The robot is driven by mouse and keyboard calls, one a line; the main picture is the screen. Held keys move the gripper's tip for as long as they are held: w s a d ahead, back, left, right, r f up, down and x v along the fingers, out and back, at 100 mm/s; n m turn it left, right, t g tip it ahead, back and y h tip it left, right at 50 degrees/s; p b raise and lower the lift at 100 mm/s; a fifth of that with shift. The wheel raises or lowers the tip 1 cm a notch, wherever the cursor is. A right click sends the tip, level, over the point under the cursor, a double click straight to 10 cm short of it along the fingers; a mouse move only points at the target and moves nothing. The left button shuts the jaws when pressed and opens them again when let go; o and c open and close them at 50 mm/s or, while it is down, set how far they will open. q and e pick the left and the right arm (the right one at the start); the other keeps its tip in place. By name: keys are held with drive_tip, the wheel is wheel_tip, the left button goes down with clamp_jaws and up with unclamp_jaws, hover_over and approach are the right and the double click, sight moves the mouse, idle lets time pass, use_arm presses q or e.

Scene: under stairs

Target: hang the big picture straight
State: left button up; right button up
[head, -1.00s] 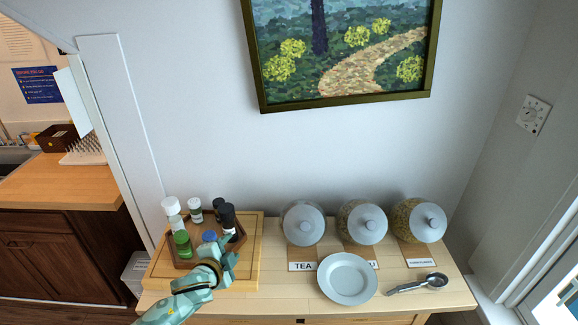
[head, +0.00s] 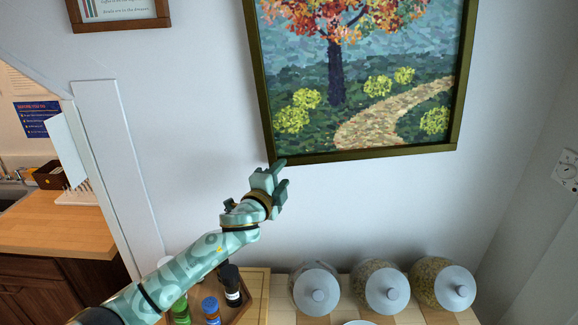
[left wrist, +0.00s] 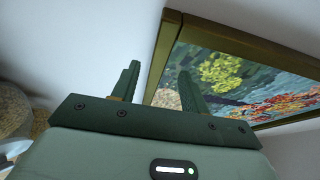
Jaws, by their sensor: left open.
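The big picture (head: 336,85) hangs on the wall in a dark olive frame and shows a tree and a path. Its bottom edge looks slightly tilted in the head view, with the left corner a little lower than the right. Its top is out of view. My left gripper (head: 277,172) is open at the frame's lower left corner. In the left wrist view the open fingers (left wrist: 157,85) are on either side of the frame's edge line, with the picture (left wrist: 240,75) beyond; I cannot tell whether they touch it. My right gripper is not in view.
A smaller framed picture (head: 119,12) hangs at upper left. Below, a wooden shelf top holds glass jars with grey lids (head: 316,290) and a tray of small bottles (head: 232,285). A thermostat-like panel (head: 566,170) is on the right wall. The wall below the picture is clear.

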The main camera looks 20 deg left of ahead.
sight(271, 157)
use_arm(q)
drive_tip(key=w, duration=0.4)
drive_tip(key=shift+d+r, duration=0.15)
drive_tip(key=shift+d, duration=0.15)
drive_tip(key=shift+w, duration=0.55)
clamp_jaws()
drive_tip(key=shift+m, duration=0.6)
drive_tip(key=a+p, duration=0.1)
drive_tip(key=s+a+r+p, duration=0.1)
drive_tip(key=a+p, duration=0.1)
drive_tip(key=a+r+p, duration=0.1)
drive_tip(key=a, duration=0.1)
drive_tip(key=shift+s+r+p, duration=0.15)
drive_tip(key=shift+s+p, duration=0.15)
drive_tip(key=shift+p, duration=0.1)
drive_tip(key=shift+a, duration=0.15)
